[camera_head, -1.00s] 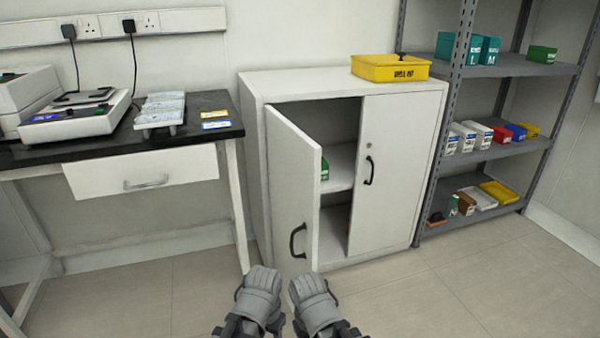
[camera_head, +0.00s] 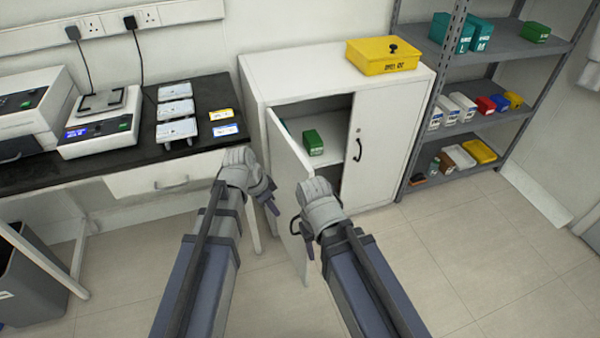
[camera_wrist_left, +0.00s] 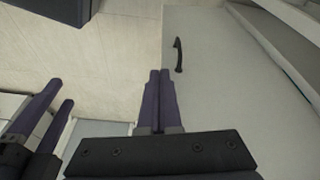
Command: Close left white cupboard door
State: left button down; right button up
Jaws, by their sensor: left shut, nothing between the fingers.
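The white cupboard (camera_head: 300,80) stands against the back wall. Its left door (camera_head: 287,150) is swung out toward me, leaving the left half of the cupboard open. Its dark handle (camera_head: 295,222) is partly covered by my right gripper. My left gripper (camera_head: 272,206) is shut and empty, on the outer side of the door, between it and the desk. In the left wrist view its closed fingers (camera_wrist_left: 158,90) lie just beside a black handle (camera_wrist_left: 178,55) on a pale panel. My right gripper (camera_head: 308,247) is close to the door's front edge; its fingers look apart in the left wrist view.
The right cupboard door (camera_head: 378,140) is closed. A green box (camera_head: 313,142) sits on the inner shelf. A yellow box (camera_head: 383,57) stands on top. The black-topped desk (camera_head: 130,165) is at left, a grey shelf rack (camera_head: 478,150) at right. The floor in front is clear.

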pick_arm(q)
notch_tip(320, 180, up, 7)
jog(key=w+m+p, duration=0.1)
jog(key=w+p, duration=0.2)
jog(key=p, duration=0.2)
pick_arm(e)
notch_tip(320, 180, up, 7)
pick_arm(q)
jog(key=w+d+f+b, duration=0.2)
jog(key=d+f+b, duration=0.5)
jog(key=f+b, duration=0.2)
jog(key=shift+w+h+b, duration=0.3)
jog(key=shift+w+b, duration=0.05)
jog(key=shift+w, duration=0.05)
pick_arm(e)
notch_tip(320, 180, down, 10)
jog(key=shift+w+d+r, duration=0.2)
jog(key=shift+r, duration=0.05)
